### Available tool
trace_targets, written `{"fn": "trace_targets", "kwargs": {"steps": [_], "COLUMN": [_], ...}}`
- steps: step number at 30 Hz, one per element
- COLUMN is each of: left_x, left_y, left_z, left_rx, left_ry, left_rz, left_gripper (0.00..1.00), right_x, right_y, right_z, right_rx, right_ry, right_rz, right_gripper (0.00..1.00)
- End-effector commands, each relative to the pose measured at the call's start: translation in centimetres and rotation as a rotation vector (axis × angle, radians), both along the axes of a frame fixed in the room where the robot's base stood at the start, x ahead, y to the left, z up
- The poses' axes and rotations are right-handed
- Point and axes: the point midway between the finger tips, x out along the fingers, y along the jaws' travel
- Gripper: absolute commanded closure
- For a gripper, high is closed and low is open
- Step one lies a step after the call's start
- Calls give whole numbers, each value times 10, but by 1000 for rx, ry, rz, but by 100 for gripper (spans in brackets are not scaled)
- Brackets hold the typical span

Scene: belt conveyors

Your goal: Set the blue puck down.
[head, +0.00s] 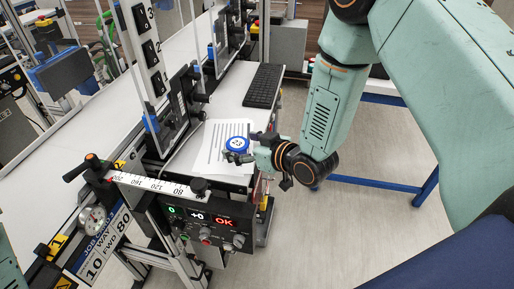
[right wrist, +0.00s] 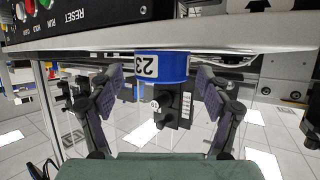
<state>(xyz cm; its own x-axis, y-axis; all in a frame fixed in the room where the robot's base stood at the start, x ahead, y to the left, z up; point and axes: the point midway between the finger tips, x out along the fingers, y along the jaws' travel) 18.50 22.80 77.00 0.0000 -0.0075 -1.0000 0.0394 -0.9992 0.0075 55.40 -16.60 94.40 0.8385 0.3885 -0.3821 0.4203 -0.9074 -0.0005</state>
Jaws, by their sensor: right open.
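The blue puck (head: 237,144) has a white top with dark marks and rests on a white printed sheet (head: 213,158) on the worktop. My right gripper (head: 246,150) is level with it, reaching in from the right. In the right wrist view the puck (right wrist: 162,67) shows a white label reading 23 and sits against the worktop surface. The right gripper's fingers (right wrist: 158,88) are spread on either side of it, with gaps visible. My left gripper is out of view.
A black keyboard (head: 263,86) lies behind the sheet. A black fixture (head: 178,110) with clear panels stands to the left. A ruler (head: 150,184) and control box (head: 211,222) line the front edge. Open floor lies to the right.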

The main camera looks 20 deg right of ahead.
Motion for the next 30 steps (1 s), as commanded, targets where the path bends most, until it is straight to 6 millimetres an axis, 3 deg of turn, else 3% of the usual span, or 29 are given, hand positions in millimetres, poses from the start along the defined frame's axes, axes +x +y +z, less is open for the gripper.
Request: {"fn": "trace_targets", "kwargs": {"steps": [13,21,30], "left_x": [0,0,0], "left_y": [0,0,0], "left_z": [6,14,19], "left_rx": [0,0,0], "left_ry": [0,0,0], "left_rz": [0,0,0], "left_gripper": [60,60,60], "right_x": [-60,-84,-97], "right_y": [-28,-40,-45], "right_z": [28,39,44], "right_rx": [8,4,3], "right_ry": [1,2,1], "right_rz": [-5,-6,-2], "right_gripper": [22,22,22]}}
